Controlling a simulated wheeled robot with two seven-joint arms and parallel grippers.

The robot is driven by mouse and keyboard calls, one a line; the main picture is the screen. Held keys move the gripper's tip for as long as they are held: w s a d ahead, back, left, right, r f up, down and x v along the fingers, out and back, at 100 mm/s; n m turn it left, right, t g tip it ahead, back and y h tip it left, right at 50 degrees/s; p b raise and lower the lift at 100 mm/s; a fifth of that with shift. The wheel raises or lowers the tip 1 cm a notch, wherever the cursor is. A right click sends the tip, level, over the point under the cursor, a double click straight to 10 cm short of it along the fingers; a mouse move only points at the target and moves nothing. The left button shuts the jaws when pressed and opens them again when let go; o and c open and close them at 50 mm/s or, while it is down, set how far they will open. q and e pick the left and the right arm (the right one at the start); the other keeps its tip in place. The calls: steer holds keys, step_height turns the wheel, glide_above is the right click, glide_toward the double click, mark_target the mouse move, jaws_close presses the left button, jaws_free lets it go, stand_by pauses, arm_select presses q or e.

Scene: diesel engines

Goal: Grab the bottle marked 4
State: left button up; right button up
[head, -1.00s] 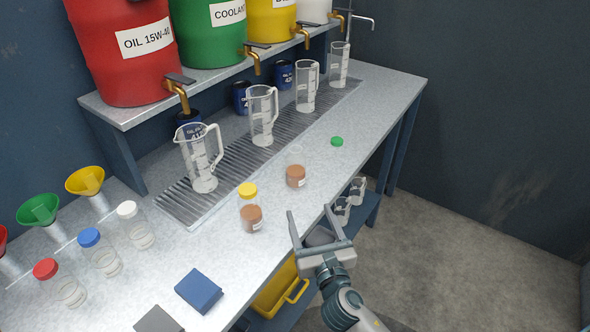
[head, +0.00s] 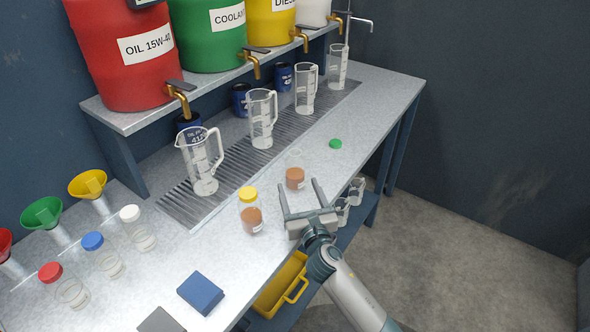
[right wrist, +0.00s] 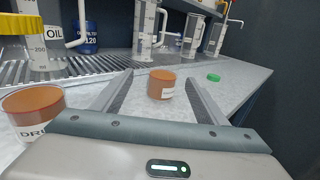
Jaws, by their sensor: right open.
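An uncapped clear bottle with brown contents (head: 295,178) stands on the bench; in the right wrist view it (right wrist: 161,86) is ahead, between the lines of the fingers. Its label is too small to read, and I see no clear 4. My right gripper (head: 299,187) is open and empty, its fingers pointing at this bottle from the near side. A yellow-capped bottle with brown contents (head: 250,212) stands to the left; its label (right wrist: 38,132) is partly cut off. Bottles with red (head: 68,287), blue (head: 103,256) and white (head: 136,229) caps stand further left. My left gripper is not in view.
Clear measuring jugs (head: 262,120) stand on the drain grate (head: 230,160) behind, under taps of coloured drums (head: 125,60). A green cap (head: 336,144) lies to the right. A blue block (head: 200,293) lies near the front edge. Funnels (head: 43,215) stand at left.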

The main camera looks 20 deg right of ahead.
mark_target(297, 176)
steer(key=shift+w+d, duration=0.1)
steer(key=shift+w, duration=0.4)
steer(key=w, duration=0.2)
steer(key=w+d+p, duration=0.1)
steer(key=w, duration=0.1)
steer(key=shift+r, duration=0.25)
steer(key=shift+w, duration=0.6)
steer(key=c, duration=1.3)
